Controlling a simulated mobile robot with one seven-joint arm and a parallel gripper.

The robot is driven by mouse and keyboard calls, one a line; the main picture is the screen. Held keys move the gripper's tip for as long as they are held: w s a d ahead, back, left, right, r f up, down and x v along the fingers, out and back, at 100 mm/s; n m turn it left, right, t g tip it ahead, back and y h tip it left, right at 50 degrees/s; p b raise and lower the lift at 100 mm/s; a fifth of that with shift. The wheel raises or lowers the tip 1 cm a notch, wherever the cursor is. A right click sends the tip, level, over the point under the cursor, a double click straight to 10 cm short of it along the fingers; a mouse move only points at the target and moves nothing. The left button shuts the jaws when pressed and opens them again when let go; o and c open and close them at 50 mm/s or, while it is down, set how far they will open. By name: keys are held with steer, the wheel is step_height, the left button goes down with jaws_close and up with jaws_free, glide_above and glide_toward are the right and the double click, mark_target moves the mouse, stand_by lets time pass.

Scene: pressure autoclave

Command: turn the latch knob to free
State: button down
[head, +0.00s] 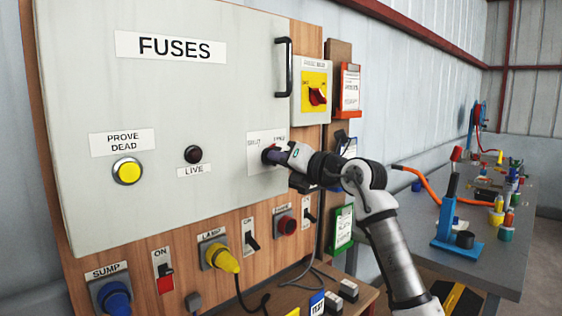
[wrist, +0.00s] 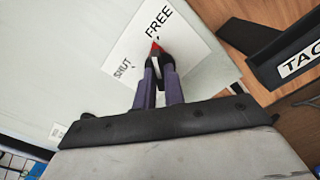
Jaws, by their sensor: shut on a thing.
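The fuse cabinet door (head: 190,70) is closed flat, and a white label (head: 256,149) sits low on its right side. In the wrist view the label (wrist: 190,62) reads SHUT and FREE. My gripper (head: 272,155) reaches in from the right at this label. In the wrist view my gripper (wrist: 157,62) has its fingers closed on the latch knob (wrist: 155,46), which is mostly hidden between them. A red mark at the knob's tip shows below the word FREE.
A black door handle (head: 283,67) stands out above my gripper. A red-and-yellow isolator switch (head: 317,95) is to its upper right. Below are a yellow plug (head: 222,258) and several switches. A cluttered bench (head: 470,245) stands at the right.

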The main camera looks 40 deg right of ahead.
steer(key=shift+m, duration=0.9)
steer(key=c, duration=1.5)
jaws_free()
steer(key=shift+s, duration=0.1)
steer(key=s+b, duration=0.1)
steer(key=s, duration=0.3)
steer(key=s+b, duration=0.1)
steer(key=s, duration=0.4)
steer(key=s+d+b, duration=0.1)
steer(key=s+b, duration=0.1)
steer(key=s, duration=0.2)
steer(key=shift+s, duration=0.3)
steer(key=shift+d, duration=0.1)
